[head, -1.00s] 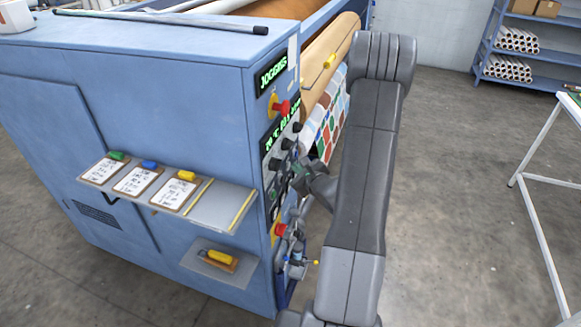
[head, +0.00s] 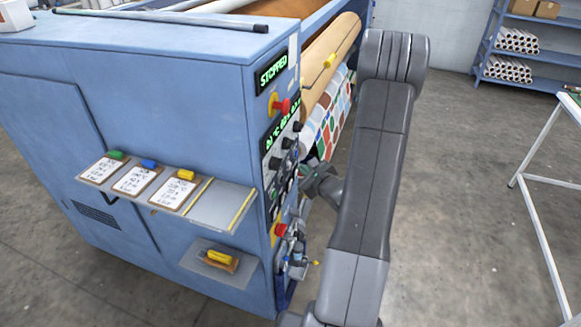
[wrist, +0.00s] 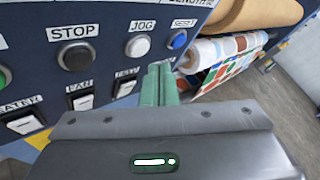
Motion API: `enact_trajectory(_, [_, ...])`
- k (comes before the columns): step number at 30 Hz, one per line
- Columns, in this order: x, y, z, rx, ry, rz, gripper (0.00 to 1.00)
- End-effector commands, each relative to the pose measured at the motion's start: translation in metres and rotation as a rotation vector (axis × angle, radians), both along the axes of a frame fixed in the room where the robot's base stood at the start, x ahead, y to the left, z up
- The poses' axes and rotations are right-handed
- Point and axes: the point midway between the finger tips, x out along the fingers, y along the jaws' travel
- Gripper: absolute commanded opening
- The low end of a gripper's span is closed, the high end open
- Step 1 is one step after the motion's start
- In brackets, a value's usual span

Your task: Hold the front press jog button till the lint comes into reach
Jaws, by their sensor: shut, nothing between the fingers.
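In the head view my gripper (head: 318,175) is beside the panel, partly hidden. The press display (head: 272,73) reads STOPPED. The patterned cloth (head: 328,122) hangs below a tan roll (head: 332,65). I cannot make out any lint.
The STOP button (wrist: 75,55) is left of JOG, and the blue RESET button (wrist: 178,39) is right of it. Red emergency buttons (head: 281,106) stick out from the panel edge. Open floor lies right of my arm, before a white table frame (head: 540,200).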

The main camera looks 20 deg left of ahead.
Motion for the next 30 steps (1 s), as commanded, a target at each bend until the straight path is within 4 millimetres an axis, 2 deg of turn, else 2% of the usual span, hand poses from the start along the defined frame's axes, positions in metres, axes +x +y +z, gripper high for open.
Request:
enact_trajectory(9, [-0.001,-0.033,-0.001,0.0,-0.001,-0.002,0.0])
enact_trajectory(13, [-0.001,-0.041,0.0,0.001,0.0,-0.001,0.0])
enact_trajectory(25, [-0.002,-0.042,0.0,0.0,0.001,0.001,0.0])
enact_trajectory(30, [-0.002,-0.029,0.001,0.001,0.0,0.003,0.0])
